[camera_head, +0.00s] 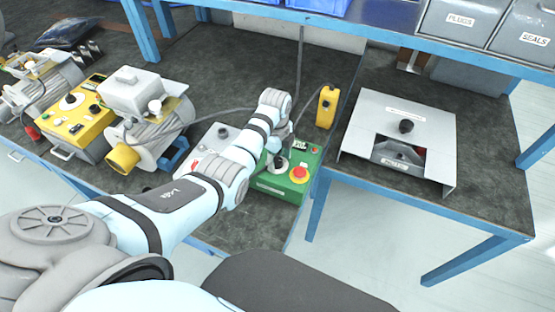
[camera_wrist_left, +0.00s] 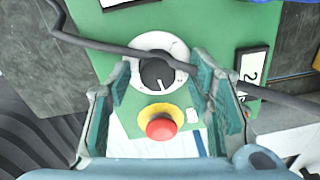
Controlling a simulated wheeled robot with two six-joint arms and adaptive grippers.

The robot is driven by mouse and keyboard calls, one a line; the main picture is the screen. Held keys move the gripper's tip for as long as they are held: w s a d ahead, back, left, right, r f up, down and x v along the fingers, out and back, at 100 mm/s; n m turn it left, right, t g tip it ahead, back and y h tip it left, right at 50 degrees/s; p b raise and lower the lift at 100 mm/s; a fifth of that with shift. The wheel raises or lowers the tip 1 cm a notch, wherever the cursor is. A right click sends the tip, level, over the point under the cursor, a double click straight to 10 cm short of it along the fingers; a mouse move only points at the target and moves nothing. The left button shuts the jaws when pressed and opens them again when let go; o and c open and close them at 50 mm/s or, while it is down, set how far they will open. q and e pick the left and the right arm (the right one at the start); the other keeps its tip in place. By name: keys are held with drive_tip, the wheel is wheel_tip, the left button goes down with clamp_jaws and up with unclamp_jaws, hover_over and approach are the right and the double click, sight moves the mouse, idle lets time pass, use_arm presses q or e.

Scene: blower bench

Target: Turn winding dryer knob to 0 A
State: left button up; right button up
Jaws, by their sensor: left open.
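A green control box (camera_head: 283,187) stands at the right end of the dark bench. Its black knob (camera_wrist_left: 157,74) sits on a round white dial in the left wrist view, its white mark pointing toward the red button. The dial's lettering is too small to read. A red button on a yellow base (camera_wrist_left: 160,124) is beside the knob; it also shows in the head view (camera_head: 299,173). My left gripper (camera_wrist_left: 162,78) is open, with its fingers on either side of the knob and an apparent gap to it. My right gripper is out of view.
A dark cable (camera_wrist_left: 120,46) crosses the box near the fingers. A display showing 2 (camera_wrist_left: 252,67) is at its right. A motor (camera_head: 147,118) and a yellow unit (camera_head: 76,119) stand left; a grey sloped panel (camera_head: 402,125) is on the right table.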

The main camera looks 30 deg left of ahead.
use_arm(q)
drive_tip(key=shift+s+r, duration=0.1)
drive_tip(key=shift+s, duration=0.1)
clamp_jaws()
drive_tip(key=shift+n, duration=0.3)
